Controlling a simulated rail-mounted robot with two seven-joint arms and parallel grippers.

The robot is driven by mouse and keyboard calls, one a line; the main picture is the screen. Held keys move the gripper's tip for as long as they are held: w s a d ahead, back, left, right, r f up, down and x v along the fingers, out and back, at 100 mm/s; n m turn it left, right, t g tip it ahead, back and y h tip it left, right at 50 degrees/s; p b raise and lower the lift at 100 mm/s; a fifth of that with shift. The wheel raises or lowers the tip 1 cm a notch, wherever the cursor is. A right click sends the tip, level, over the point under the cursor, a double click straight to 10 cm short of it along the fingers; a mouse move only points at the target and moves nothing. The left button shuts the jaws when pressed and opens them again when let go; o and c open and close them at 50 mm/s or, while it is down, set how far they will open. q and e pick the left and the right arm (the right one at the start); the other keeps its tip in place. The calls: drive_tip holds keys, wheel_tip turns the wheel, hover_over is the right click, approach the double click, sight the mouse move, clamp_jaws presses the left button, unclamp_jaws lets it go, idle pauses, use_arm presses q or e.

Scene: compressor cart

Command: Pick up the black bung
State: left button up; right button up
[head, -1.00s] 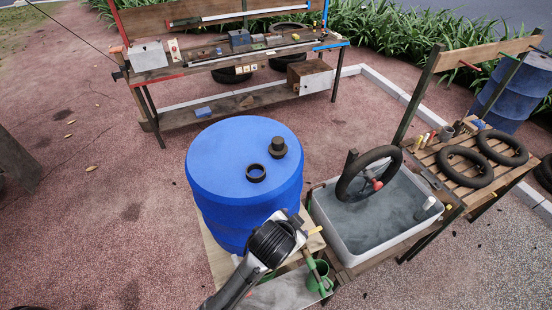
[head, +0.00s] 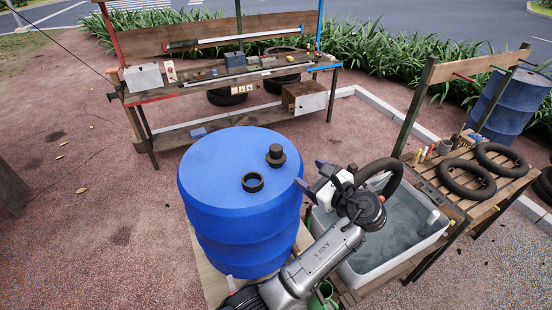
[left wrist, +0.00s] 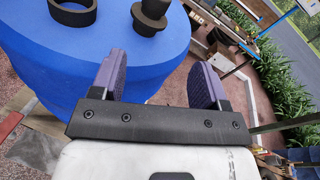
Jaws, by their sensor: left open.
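The black bung (head: 276,156) stands upright on the top of the blue drum (head: 226,160), toward its right side. It also shows in the left wrist view (left wrist: 149,17), ahead of the fingers and cut by the top edge. A black ring (head: 252,182) lies nearer on the drum top, apart from the bung; it also shows in the left wrist view (left wrist: 72,11). My left gripper (head: 308,175) is open and empty at the drum's right edge, right of and nearer than the bung. Its two purple fingers (left wrist: 157,80) are spread apart in the left wrist view. My right gripper is not in view.
A grey water tub (head: 395,255) with a black tube (head: 388,166) in it stands right of the drum, behind my left arm. A slatted table (head: 440,182) with tyre tubes stands further right. A workbench (head: 235,75) stands behind the drum.

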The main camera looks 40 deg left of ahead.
sight(281, 151)
use_arm(q)
drive_tip(key=a, duration=0.2)
drive_tip(key=a+m+y, duration=0.1)
drive_tip(key=a, duration=0.2)
drive_tip(key=w+a+m+g+p, duration=0.1)
drive_tip(key=a, duration=0.2)
drive_tip(key=shift+r+y, duration=0.3)
drive_tip(key=shift+r, duration=0.1)
drive_tip(key=shift+w+a+r+p, duration=0.1)
drive_tip(key=shift+a+p, duration=0.3)
drive_tip(key=shift+a, duration=0.75)
drive_tip(key=shift+w+a+r+p, duration=0.1)
drive_tip(key=shift+a+p, duration=0.3)
drive_tip(key=shift+a, duration=0.7)
drive_tip(key=shift+w+a, duration=0.1)
drive_tip(key=shift+a, duration=0.4)
drive_tip(key=shift+f, duration=0.1)
drive_tip(key=shift+c, duration=0.2)
drive_tip(key=c, duration=1)
